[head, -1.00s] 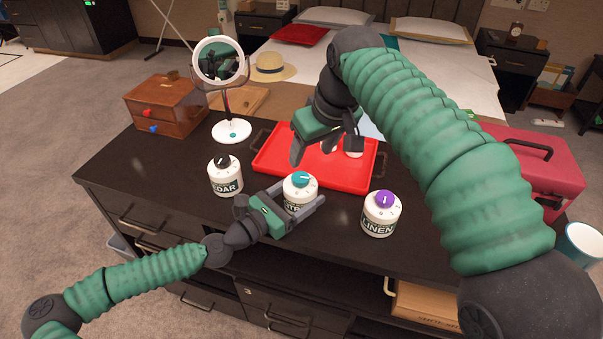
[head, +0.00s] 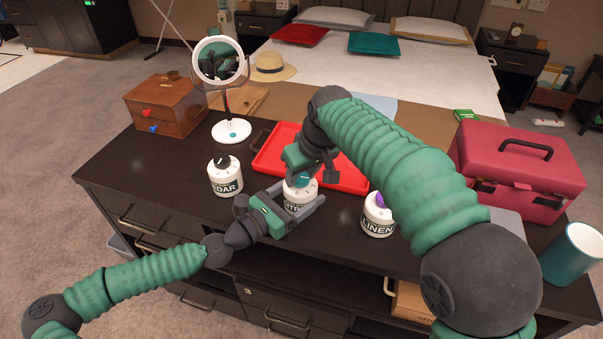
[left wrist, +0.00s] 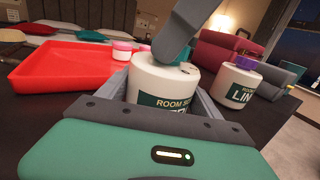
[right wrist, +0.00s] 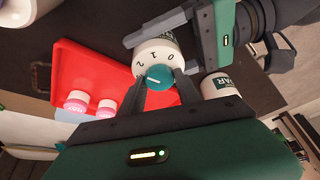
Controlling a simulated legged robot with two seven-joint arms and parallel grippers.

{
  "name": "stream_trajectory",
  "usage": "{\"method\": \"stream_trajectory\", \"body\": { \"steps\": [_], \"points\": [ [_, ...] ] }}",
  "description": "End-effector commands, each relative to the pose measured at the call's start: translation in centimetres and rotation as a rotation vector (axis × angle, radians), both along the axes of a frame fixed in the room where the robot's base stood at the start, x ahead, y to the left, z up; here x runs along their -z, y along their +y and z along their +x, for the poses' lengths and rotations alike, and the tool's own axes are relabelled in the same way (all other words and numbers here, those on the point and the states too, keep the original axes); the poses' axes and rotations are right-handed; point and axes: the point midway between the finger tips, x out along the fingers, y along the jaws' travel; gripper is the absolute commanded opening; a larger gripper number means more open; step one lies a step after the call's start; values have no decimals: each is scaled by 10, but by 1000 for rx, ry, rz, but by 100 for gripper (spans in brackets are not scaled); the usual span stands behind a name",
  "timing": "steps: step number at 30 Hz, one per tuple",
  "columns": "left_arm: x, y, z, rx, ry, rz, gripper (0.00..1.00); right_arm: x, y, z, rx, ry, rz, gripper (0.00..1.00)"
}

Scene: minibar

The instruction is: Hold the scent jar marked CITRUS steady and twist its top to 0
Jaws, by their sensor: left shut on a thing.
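The white CITRUS jar (head: 297,196) stands upright on the dark counter, its label partly hidden. My left gripper (head: 300,208) is shut around its body from the front; the jar also shows in the left wrist view (left wrist: 160,88). Its teal top (right wrist: 158,78) shows in the right wrist view, with 0, 1 and 2 on the white rim. The top's white mark points left in that view, away from the 0. My right gripper (right wrist: 158,92) is above the jar, open, with one finger on each side of the top; I cannot tell whether they touch it.
The CEDAR jar (head: 225,178) stands to the left and the purple-topped LINEN jar (head: 377,220) to the right, close to my right arm. A red tray (head: 272,150) lies behind, with pink-lidded jars (right wrist: 76,100). A mirror (head: 232,131) and a pink case (head: 520,180) stand farther out.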

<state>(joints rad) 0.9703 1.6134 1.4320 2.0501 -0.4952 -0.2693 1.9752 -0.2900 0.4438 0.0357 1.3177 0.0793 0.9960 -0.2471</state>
Motion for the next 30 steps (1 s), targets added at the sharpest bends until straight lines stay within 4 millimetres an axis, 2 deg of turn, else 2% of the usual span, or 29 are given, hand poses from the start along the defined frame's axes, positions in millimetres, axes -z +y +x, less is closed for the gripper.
{"method": "stream_trajectory", "body": {
  "steps": [1, 7, 9, 20, 30],
  "points": [
    [0, 0, 0, 0, 1, -1, 26, 0, 0, 0, 0, 0, 0, 31],
    [0, 0, 0, 0, 1, -1, 26, 0, 0, 0, 0, 0, 0, 5],
    [0, 0, 0, 0, 0, 0, 26, 0, 0, 0, 0, 0, 0, 0],
    [0, 0, 0, 0, 0, 0, 26, 0, 1, -1, 63, 1, -2, 0],
    [0, 0, 0, -1, 1, 1, 26, 0, 3, -1, 298, 1, -1, 0]
  ]
}}
